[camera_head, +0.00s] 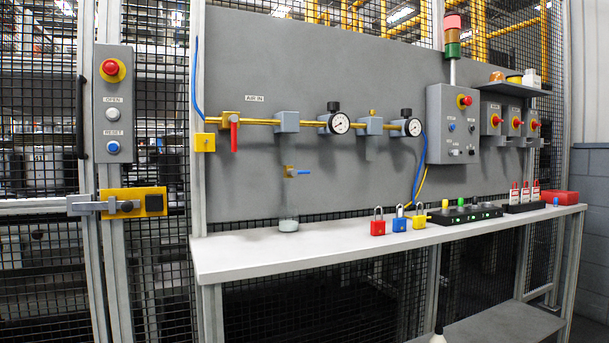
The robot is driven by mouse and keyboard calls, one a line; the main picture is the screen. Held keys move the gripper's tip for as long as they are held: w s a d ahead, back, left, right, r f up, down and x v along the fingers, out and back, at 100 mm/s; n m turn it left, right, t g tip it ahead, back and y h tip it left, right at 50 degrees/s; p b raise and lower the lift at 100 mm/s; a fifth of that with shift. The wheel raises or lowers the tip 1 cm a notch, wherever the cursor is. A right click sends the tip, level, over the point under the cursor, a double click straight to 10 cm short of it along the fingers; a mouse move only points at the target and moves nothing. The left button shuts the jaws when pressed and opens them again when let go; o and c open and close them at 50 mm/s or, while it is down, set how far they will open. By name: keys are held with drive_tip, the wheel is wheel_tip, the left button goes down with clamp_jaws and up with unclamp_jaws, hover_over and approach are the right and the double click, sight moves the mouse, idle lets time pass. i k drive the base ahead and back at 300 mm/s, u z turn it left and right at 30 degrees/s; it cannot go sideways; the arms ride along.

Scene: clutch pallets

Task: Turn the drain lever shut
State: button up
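The drain lever (300,172) is a small blue handle on a brass valve below the air line, in front of the grey panel. It points sideways to the right, across the vertical drain pipe. A small clear cup (288,224) with pale contents stands on the shelf below the valve. My gripper is not in view, and nothing touches the lever.
A red lever (234,133) hangs down from the brass air line at left. Pressure gauges (339,124) sit along the line. Red, blue and yellow padlocks stand on the white bench (300,249), right of the cup. The bench's left front is clear.

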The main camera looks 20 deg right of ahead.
sight(291, 171)
drive_tip(key=k, duration=1.2)
drive_tip(key=z, duration=0.6)
drive_tip(key=i, duration=0.55)
drive_tip(key=z, duration=0.8)
drive_tip(key=i, duration=0.75)
drive_tip(key=u, duration=0.8)
drive_tip(key=i, duration=0.55)
drive_tip(key=u, duration=0.65)
